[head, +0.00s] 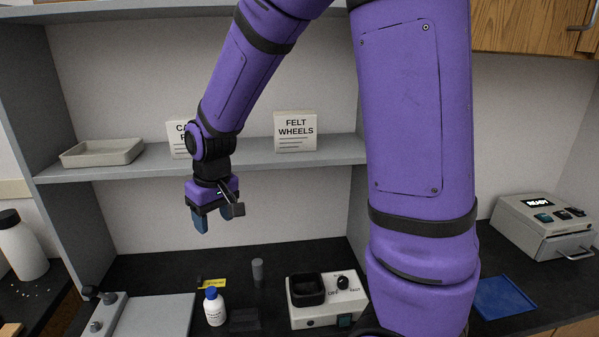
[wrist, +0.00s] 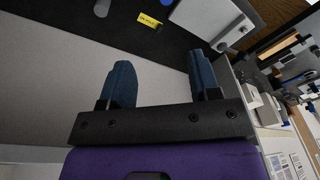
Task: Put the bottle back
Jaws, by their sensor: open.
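A small white bottle with a blue cap (head: 215,309) stands upright on the dark counter in the head view, left of the white device. A larger white bottle with a black cap (head: 22,250) stands at the far left edge. My gripper (head: 201,222) hangs in front of the shelf unit, above the counter and above the small bottle, apart from both. Its blue fingers are spread with nothing between them, as the wrist view (wrist: 161,80) also shows.
A shelf (head: 250,158) holds a shallow tray (head: 103,152) and a "FELT WHEELS" card (head: 296,132). On the counter are a white device with a knob (head: 328,302), a grey cylinder (head: 257,272) and a yellow label (head: 213,283). A blue mat (head: 503,298) lies at right.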

